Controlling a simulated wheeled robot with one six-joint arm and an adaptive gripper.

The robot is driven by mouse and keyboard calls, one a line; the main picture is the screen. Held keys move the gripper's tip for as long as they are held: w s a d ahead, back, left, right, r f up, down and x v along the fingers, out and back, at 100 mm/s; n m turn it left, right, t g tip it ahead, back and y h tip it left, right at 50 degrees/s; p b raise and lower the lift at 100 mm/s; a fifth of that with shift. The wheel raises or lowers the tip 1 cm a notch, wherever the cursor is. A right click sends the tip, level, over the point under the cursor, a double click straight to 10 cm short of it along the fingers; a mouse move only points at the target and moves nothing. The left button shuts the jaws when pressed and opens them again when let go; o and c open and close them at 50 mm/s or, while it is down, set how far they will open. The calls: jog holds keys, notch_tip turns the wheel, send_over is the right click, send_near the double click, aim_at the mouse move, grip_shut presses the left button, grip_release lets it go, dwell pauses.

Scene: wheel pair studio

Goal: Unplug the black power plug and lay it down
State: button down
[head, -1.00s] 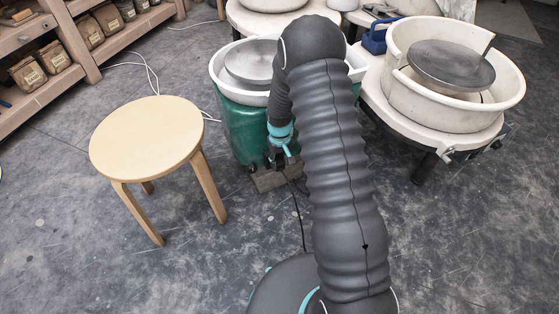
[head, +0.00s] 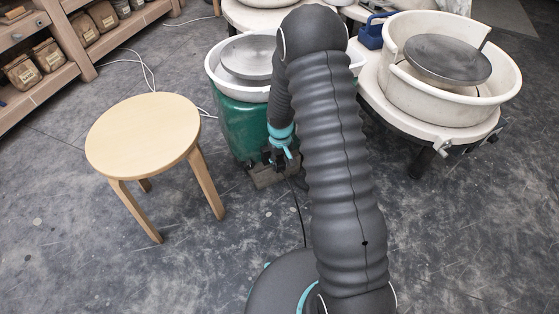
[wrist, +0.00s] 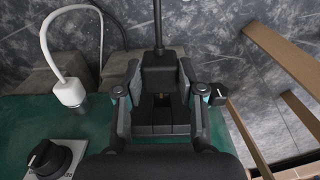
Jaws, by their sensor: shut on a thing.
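The black power plug (wrist: 158,76) sits between the two fingers of my gripper (wrist: 160,70) in the wrist view. The fingers are shut on its sides. Its black cable (wrist: 158,22) runs away toward the top of the picture. In the head view my gripper (head: 277,156) is small and dark beside the green wheel housing (head: 240,128), and the plug cannot be made out there.
A white plug (wrist: 70,92) with a looped white cable stands left of my gripper. Black knobs (wrist: 48,158) (wrist: 218,95) flank it on the green housing. A wooden stool (head: 142,132) stands to the left. Grey blocks (head: 266,178) lie below. A second wheel (head: 448,62) is at right.

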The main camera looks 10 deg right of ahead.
jog(key=shift+s, duration=0.1)
dwell(0.3)
jog(key=shift+s+d, duration=0.15)
jog(key=shift+s, duration=0.6)
